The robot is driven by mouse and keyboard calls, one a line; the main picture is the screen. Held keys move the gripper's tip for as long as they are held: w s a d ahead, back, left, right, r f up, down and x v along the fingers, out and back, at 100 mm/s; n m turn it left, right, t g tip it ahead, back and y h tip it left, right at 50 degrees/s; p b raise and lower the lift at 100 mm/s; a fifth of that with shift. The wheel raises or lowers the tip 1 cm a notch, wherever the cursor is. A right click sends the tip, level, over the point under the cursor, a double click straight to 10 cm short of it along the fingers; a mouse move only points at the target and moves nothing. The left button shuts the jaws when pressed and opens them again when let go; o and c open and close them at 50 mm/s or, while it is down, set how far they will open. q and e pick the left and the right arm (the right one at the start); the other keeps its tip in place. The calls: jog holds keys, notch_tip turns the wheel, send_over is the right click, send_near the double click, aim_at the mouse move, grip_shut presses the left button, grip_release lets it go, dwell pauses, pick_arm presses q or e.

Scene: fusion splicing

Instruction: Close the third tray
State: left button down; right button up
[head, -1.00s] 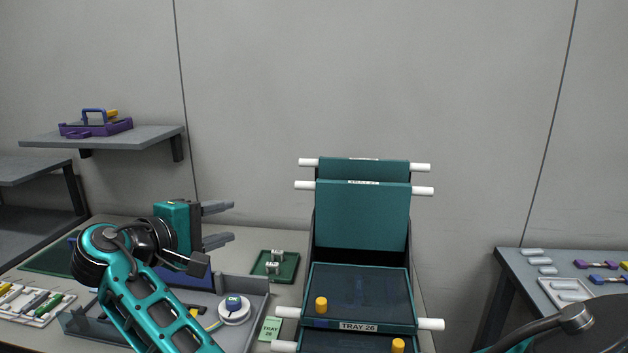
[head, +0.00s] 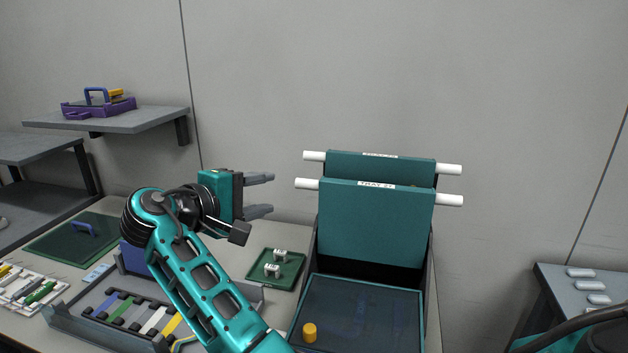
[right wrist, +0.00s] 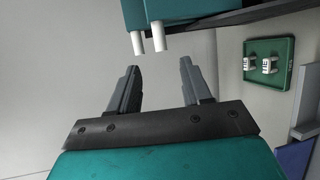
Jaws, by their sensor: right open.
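The teal tray stack shows in the head view. A front upright tray (head: 375,228) and one behind it (head: 385,164) stand raised with white side handles. Below them a dark-topped tray (head: 365,318) lies flat, with a yellow knob (head: 309,332) on it; its front edge is cut off. I cannot tell from the labels which is the third tray. My right gripper (head: 272,195) is open and empty, left of the upright trays and apart from them. In the right wrist view its fingers (right wrist: 160,66) are apart, with two white handles (right wrist: 158,38) beyond. My left gripper is not in view.
A small green tray (head: 290,282) with white clips lies below my right gripper. A side table (head: 560,292) stands right.

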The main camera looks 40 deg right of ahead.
aim_at(302, 185)
jog(key=x, duration=1.2)
jog(key=shift+w+d+f, duration=0.1)
jog(key=shift+d, duration=0.3)
grip_shut()
